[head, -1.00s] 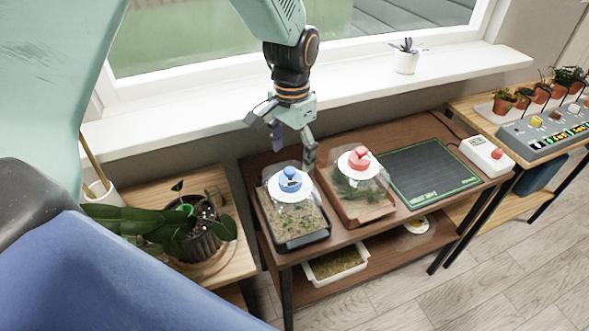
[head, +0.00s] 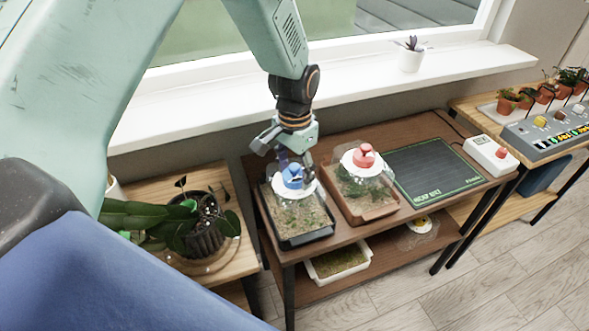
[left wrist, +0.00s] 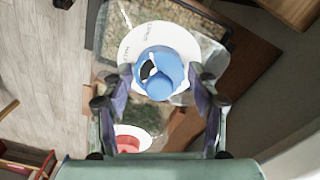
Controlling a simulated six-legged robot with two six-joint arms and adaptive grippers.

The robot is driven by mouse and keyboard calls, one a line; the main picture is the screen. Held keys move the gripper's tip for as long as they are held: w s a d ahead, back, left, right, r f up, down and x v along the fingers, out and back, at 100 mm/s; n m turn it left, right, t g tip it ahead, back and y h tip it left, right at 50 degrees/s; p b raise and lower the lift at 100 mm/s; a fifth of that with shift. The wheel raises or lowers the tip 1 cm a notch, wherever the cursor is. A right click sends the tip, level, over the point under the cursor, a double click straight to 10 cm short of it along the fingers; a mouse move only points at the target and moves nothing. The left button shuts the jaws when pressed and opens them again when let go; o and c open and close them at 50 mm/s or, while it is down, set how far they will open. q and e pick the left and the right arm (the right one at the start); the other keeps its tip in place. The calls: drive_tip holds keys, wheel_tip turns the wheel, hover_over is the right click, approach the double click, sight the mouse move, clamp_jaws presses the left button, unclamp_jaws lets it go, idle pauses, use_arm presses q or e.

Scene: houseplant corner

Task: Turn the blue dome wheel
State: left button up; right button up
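The blue dome wheel (head: 292,174) sits on a white disc on top of a clear dome over a dark planted tray (head: 306,239). In the left wrist view, the wheel (left wrist: 166,80) shows a black-and-white mark and lies between my fingers. My left gripper (head: 291,162) is just above the wheel, pointing down. In the left wrist view its two fingers (left wrist: 160,86) are apart, one on each side of the wheel, with narrow gaps seemingly left. I cannot tell whether either finger touches it. My right gripper is out of view.
A red dome wheel (head: 364,156) on a similar tray stands close to the right. A leafy potted plant (head: 203,232) stands left. The window sill (head: 350,100) runs behind.

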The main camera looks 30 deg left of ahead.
use_arm(q)
drive_tip(key=shift+d, duration=0.1)
drive_tip(key=c, duration=0.8)
